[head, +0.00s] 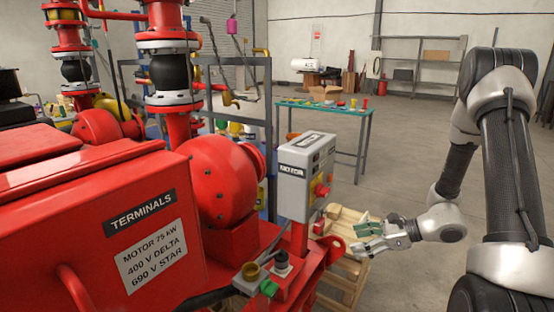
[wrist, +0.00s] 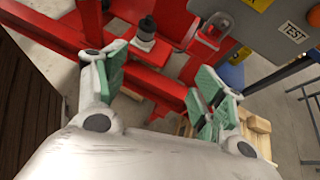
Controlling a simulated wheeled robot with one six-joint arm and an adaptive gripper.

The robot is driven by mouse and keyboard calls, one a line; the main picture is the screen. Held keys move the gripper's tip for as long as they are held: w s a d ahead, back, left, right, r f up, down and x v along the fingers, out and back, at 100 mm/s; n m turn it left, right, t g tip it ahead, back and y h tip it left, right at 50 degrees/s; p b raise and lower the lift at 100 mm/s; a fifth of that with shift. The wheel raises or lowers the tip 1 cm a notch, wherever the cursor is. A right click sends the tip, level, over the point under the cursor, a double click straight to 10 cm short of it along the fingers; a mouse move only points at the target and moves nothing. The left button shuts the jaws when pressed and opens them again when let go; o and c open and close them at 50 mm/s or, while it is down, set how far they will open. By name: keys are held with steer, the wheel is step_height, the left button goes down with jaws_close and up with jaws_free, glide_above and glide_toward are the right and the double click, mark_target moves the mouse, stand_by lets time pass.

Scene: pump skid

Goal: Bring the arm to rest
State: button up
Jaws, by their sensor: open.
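My arm (head: 510,165) reaches down the right side of the head view, bent at the elbow. My gripper (head: 366,237) points left, close to the pump skid's red frame and the grey control box (head: 306,175). In the wrist view its green-padded fingers (wrist: 158,95) are spread apart with nothing between them. The gripper hangs in free space beside the red frame (wrist: 160,55). Whether it touches anything cannot be told for certain, but I see no contact.
The red terminal box (head: 110,225) and pump housing (head: 222,180) fill the left. A wooden pallet (head: 345,275) lies beneath the gripper. A green-topped table (head: 335,108) and grey shelves (head: 415,60) stand behind. Open concrete floor (head: 405,150) lies between the table and my arm.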

steer(key=s+d+r+n+g+h, duration=0.2)
steer(key=s+r+n+g, duration=0.25)
steer(key=s+n, duration=0.3)
steer(key=s+d+r+n+g+h, duration=0.3)
steer(key=s+r+n, duration=0.3)
steer(key=s, duration=0.3)
steer(key=s+d+r+n+t+h, duration=0.1)
steer(key=s+r+n+t+h, duration=0.2)
steer(key=r, duration=0.5)
steer(key=s+d+r+n+t+h, duration=0.2)
steer(key=r+n, duration=0.3)
steer(key=r, duration=0.4)
steer(key=shift+s+r+n+t+h, duration=0.25)
steer(key=shift+s+n+t+h, duration=0.1)
steer(key=shift+s+t+h, duration=0.4)
